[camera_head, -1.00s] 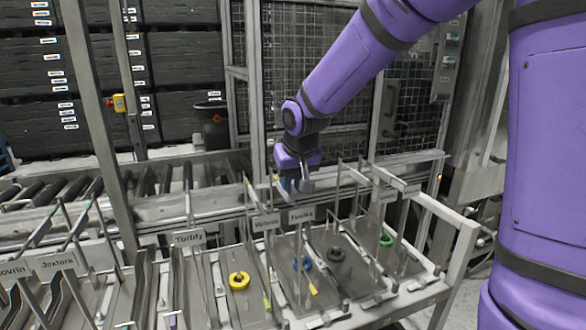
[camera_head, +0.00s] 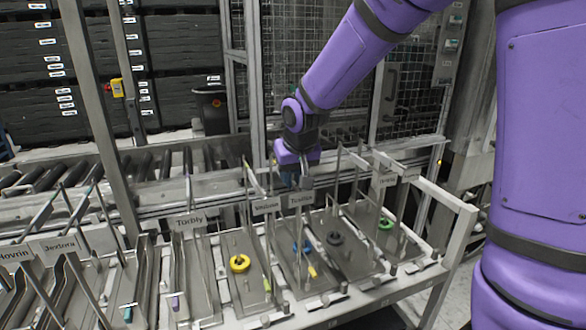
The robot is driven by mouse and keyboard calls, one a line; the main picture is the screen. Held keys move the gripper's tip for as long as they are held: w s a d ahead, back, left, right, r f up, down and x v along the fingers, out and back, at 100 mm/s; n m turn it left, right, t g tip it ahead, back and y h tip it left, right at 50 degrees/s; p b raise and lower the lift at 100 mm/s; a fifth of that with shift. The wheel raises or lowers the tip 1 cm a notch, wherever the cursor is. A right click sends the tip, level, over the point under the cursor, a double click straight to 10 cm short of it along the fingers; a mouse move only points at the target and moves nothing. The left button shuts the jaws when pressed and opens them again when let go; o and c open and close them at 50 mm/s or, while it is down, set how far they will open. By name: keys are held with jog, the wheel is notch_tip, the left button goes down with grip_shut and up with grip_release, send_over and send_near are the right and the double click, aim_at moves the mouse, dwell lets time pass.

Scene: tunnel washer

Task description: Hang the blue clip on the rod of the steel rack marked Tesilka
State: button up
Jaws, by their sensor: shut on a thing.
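My gripper (camera_head: 296,182) points down at the back of the steel rack (camera_head: 352,305), behind and just above the sign that appears to read Tesilka (camera_head: 300,200). Its fingers are small and partly dark here. It is shut on a small blue thing, seemingly the blue clip (camera_head: 286,181), of which only a bit shows. Thin upright posts and rods stand around the gripper. I cannot tell whether the clip touches a rod. A blue ring-like piece (camera_head: 304,247) and a yellow piece (camera_head: 312,271) lie in the bay below that sign.
A yellow ring (camera_head: 239,263), a dark ring (camera_head: 334,238) and a green ring (camera_head: 386,224) lie in neighbouring bays. The Torbly sign (camera_head: 190,220) and Jextora sign (camera_head: 60,245) are to the left. A roller conveyor (camera_head: 110,181) and mesh fence (camera_head: 345,60) stand behind.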

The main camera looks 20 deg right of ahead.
aim_at(293, 185)
jog(key=shift+f, duration=1.45)
jog(key=shift+f, duration=0.35)
jog(key=o, duration=1)
jog(key=v, duration=1.1)
jog(key=shift+s, duration=0.15)
jog(key=shift+t, duration=0.4)
jog(key=s+d+r, duration=0.2)
jog(key=s, duration=0.6)
jog(key=s+d+r, duration=0.2)
jog(key=s, duration=0.6)
jog(key=s+d+r, duration=0.1)
jog(key=s+d, duration=0.2)
jog(key=s, duration=0.6)
jog(key=shift+r, duration=0.4)
